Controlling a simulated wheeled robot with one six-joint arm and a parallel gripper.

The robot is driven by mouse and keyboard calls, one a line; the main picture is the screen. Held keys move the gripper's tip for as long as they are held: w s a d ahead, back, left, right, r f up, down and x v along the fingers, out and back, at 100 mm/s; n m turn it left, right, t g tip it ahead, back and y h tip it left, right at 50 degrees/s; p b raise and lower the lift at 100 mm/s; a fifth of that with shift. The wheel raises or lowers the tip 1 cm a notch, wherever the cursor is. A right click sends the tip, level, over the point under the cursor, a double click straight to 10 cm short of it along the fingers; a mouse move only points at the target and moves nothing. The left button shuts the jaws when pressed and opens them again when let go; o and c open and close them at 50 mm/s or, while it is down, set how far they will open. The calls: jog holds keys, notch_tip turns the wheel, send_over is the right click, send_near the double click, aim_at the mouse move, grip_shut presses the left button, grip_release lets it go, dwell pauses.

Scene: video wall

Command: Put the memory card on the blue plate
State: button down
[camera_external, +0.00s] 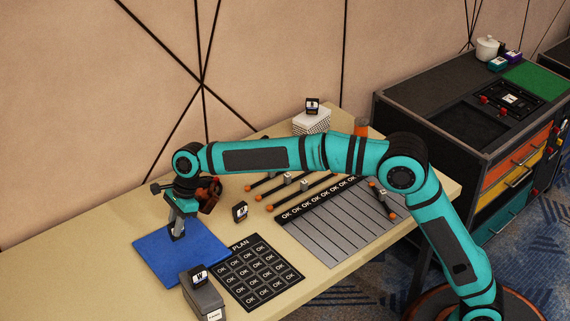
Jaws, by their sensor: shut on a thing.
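The blue plate (150,247) lies flat at the left front of the tan table. My gripper (177,234) points down over the plate's upper middle, with its tips at or just above the surface. It is shut on a small dark thing, taken to be the memory card; the fingers hide most of it, and I cannot tell whether it touches the plate. Similar small black pieces with white labels show elsewhere: one stands on the table (240,211), one on a dark box (200,276), and one on a white box (312,106).
A black PLAN board (257,272) with OK squares lies right of the plate. The dark box (205,299) stands at the plate's front edge. A grey striped board (335,222) and several orange-tipped rods (303,191) lie further right. A dark drawer cabinet (440,95) stands behind my arm.

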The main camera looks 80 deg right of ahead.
jog(key=shift+f, duration=1.8)
jog(key=shift+f, duration=0.1)
jog(key=c, duration=1.3)
grip_release()
jog(key=v, duration=1.2)
jog(key=shift+r, duration=0.2)
